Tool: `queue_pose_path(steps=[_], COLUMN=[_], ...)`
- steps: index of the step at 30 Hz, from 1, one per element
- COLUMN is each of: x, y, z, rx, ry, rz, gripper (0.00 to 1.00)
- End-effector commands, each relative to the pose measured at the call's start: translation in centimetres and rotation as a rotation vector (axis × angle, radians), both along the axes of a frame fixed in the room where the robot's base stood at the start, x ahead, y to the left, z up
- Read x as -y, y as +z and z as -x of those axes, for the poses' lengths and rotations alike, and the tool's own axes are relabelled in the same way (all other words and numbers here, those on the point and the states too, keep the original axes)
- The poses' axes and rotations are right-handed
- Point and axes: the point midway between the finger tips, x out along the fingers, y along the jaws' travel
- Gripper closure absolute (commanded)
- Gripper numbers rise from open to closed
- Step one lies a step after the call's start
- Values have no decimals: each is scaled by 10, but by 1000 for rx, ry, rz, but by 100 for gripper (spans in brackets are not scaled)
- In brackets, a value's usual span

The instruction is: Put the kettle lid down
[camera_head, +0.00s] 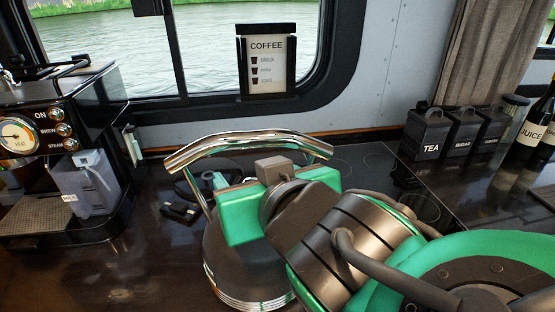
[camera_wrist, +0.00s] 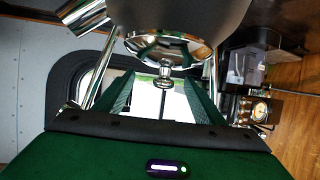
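The kettle (camera_head: 232,262) stands on the dark counter, with a dark body and an arched chrome handle (camera_head: 240,143). My gripper (camera_head: 215,182) is at the kettle's top, below the handle's arch, and my arm hides much of the kettle's right side. In the wrist view the dark kettle body (camera_wrist: 190,14) is at the top. The shiny kettle lid (camera_wrist: 165,52) is against the kettle's top, and its small knob (camera_wrist: 163,82) points between my fingers. My gripper (camera_wrist: 161,92) is open, with a gap showing on both sides of the knob. The head view hides the lid.
A coffee machine (camera_head: 55,130) with a grey jug (camera_head: 88,182) stands at the left. Tea and sugar canisters (camera_head: 428,134) and bottles (camera_head: 534,125) stand at the right. A small dark object (camera_head: 180,211) lies on the counter left of the kettle, where there is some free room.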

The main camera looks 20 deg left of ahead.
Motion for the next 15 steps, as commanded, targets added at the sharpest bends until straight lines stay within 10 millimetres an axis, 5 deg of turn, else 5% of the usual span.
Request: queue_pose_path(steps=[9,15], x=[0,21], y=[13,26], z=[1,23], rx=[0,1], ry=[1,1], rz=[-2,-3], gripper=[37,37])
